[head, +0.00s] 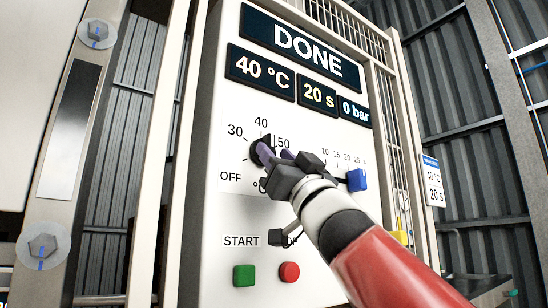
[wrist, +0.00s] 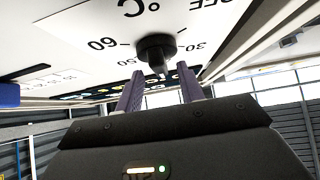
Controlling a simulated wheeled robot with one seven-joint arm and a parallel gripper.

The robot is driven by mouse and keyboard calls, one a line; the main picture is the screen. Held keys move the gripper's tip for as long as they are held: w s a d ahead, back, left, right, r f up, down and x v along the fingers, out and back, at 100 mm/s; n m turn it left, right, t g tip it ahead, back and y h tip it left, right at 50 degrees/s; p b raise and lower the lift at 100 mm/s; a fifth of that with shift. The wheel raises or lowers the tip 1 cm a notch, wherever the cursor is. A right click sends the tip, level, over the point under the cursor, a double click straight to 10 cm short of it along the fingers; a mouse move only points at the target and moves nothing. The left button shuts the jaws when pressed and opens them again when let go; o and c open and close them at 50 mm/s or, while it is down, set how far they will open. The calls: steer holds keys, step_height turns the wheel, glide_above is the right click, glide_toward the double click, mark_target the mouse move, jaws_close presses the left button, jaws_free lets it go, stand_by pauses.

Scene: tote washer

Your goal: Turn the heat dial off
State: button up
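The heat dial (head: 257,153) is a round black knob on the white panel, ringed by the labels OFF, 30, 40 and 50. It is partly hidden by my gripper in the head view. In the wrist view the dial (wrist: 155,47) shows whole, with a ridge across it; its exact setting is hard to read. My gripper (head: 273,153) is at the dial, its purple fingers pointing at it. In the wrist view my gripper (wrist: 160,72) is open and empty, with the dial just beyond and between the fingertips. I cannot tell whether they touch it.
The displays above read DONE (head: 294,39), 40 °C (head: 262,73), 20 s and 0 bar. A blue knob (head: 357,180) sits to the right of the dial. A green button (head: 244,275) and a red button (head: 289,272) are below. A metal frame post (head: 152,150) stands left.

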steer(key=shift+w+a+r, duration=0.3)
steer(key=shift+w+r, duration=0.1)
steer(key=shift+r, duration=0.1)
jaws_close()
steer(key=shift+n+g+y+p, duration=0.45)
steer(key=shift+n+y, duration=0.15)
steer(key=shift+n, duration=0.1)
